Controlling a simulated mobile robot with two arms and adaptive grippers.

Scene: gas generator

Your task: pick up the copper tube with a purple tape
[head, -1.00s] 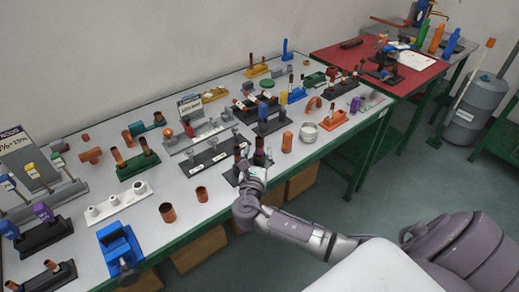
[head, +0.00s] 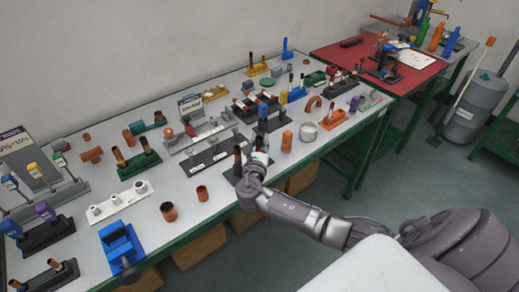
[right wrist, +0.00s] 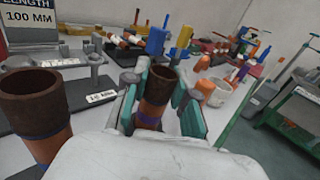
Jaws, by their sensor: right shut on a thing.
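My right gripper (right wrist: 158,100) is shut around a copper tube (right wrist: 155,88), with one teal-lined finger on each side. The tube has a dark upper end and a purple band low down, partly hidden by my wrist. A second copper tube (right wrist: 35,110) stands to the left in the right wrist view, outside my fingers, and it also shows a dark top and a purplish band. In the head view, my right gripper (head: 256,162) is at the front edge of the table, next to an upright dark-topped tube (head: 238,160). My left gripper is not in view.
The white table (head: 178,180) is crowded with racks and fittings. A black stand (head: 212,154) and a length sign (right wrist: 30,25) are close behind the gripper. An orange cylinder (head: 287,141) and white cup (head: 308,132) stand to the right. Two short copper rings (head: 168,211) stand to the left.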

